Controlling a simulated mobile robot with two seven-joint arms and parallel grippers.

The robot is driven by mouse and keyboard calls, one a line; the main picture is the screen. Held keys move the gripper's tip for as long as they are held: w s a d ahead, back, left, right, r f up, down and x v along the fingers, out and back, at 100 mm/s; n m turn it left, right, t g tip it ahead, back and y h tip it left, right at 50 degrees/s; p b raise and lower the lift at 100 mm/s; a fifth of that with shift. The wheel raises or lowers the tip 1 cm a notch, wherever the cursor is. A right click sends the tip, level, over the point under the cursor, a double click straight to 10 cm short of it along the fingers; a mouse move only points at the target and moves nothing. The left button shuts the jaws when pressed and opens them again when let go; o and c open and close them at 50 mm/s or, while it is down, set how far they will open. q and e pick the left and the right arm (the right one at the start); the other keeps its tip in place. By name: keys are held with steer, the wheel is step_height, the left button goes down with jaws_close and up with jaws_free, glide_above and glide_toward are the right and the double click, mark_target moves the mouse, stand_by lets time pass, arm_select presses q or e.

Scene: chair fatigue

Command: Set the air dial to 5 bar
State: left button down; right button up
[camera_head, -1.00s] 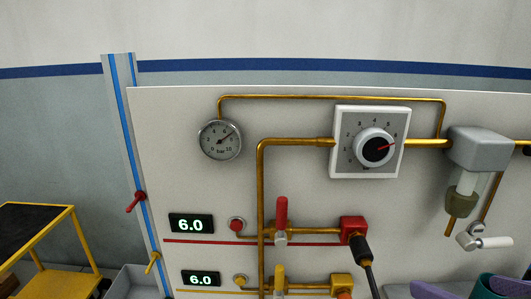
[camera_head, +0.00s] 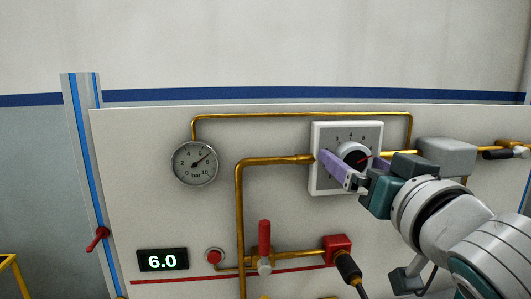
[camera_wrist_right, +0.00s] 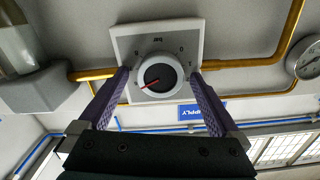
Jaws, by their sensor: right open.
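The air dial is a round white knob with a dark face and a red pointer on a square white plate (camera_head: 318,180). It also shows in the right wrist view (camera_wrist_right: 160,75), upside down. In the head view the pointer aims right and slightly up, towards the high end of the scale. The round pressure gauge (camera_head: 195,163) has its needle near 6 bar. My right gripper (camera_head: 345,165) is open, its two purple fingers on either side of the knob. I cannot tell whether they touch it. The gripper covers part of the dial. My left gripper is not in view.
A display (camera_head: 162,260) reads 6.0, with a red button (camera_head: 214,256) beside it. A red-handled valve (camera_head: 264,240) and brass pipes (camera_head: 240,215) lie below the dial. A grey box (camera_head: 447,156) sits right of it, near my wrist.

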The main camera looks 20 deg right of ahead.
steer(key=shift+x, duration=0.95)
steer(key=shift+c, duration=0.3)
steer(key=c, duration=1.3)
steer(key=shift+n, duration=0.4)
steer(key=shift+n+p, duration=0.55)
steer(key=shift+n, duration=0.35)
steer(key=shift+n+p, duration=0.4)
steer(key=shift+n, duration=1.4)
